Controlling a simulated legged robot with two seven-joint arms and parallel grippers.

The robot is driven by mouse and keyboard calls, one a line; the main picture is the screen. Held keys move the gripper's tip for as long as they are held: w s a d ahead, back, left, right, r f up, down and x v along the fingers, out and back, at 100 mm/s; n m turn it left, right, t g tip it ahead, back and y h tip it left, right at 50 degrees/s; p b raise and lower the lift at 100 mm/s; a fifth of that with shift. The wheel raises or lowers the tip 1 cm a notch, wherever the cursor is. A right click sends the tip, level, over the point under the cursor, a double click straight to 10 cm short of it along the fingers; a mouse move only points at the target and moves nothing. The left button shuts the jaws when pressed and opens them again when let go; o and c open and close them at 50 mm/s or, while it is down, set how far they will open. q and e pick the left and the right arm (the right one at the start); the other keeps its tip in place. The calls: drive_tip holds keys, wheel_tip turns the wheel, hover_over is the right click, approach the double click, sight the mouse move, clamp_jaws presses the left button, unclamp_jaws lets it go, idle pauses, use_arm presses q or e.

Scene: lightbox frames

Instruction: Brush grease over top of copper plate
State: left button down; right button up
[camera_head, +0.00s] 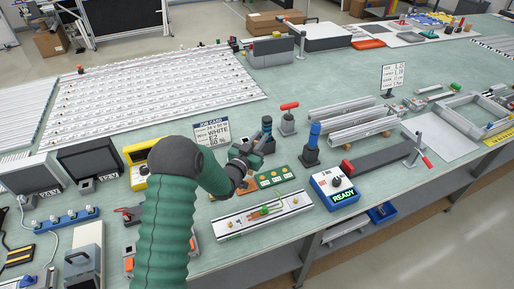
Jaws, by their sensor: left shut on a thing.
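My left arm comes in from the bottom, and its dark left gripper (258,152) is over the middle of the bench. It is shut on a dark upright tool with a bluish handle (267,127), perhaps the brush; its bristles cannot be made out. Just below the gripper lies a green board with orange spots (274,178), with a copper-coloured patch (249,187) at its left end. I cannot tell which is the copper plate, and no grease can be made out. My right gripper is out of view.
A silver rail fixture (236,223) lies in front, beside a blue box reading READY (336,196). A job card (211,132), red-handled clamp (288,122) and blue-topped post (311,145) stand around the gripper. Metal profiles (352,128) lie right.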

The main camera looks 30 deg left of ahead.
sight(256, 143)
use_arm(q)
drive_tip(key=shift+s+a, duration=0.15)
drive_tip(key=shift+r, duration=0.1)
drive_tip(key=s+r+m+p, duration=0.1)
drive_tip(key=p, duration=0.1)
drive_tip(key=s+r+m+g+h+p, duration=0.1)
drive_tip(key=m+p, duration=0.1)
drive_tip(key=p, duration=0.1)
drive_tip(key=s+r+m+h+p, duration=0.1)
drive_tip(key=m+p, duration=0.1)
drive_tip(key=shift+s+d, duration=0.15)
drive_tip(key=shift+d, duration=0.1)
drive_tip(key=shift+s+f, duration=0.2)
drive_tip(key=shift+f, duration=0.2)
drive_tip(key=f+b, duration=0.3)
drive_tip(key=f, duration=0.2)
drive_tip(key=shift+w, duration=0.2)
drive_tip(key=shift+r, duration=0.1)
drive_tip(key=shift+s, duration=0.1)
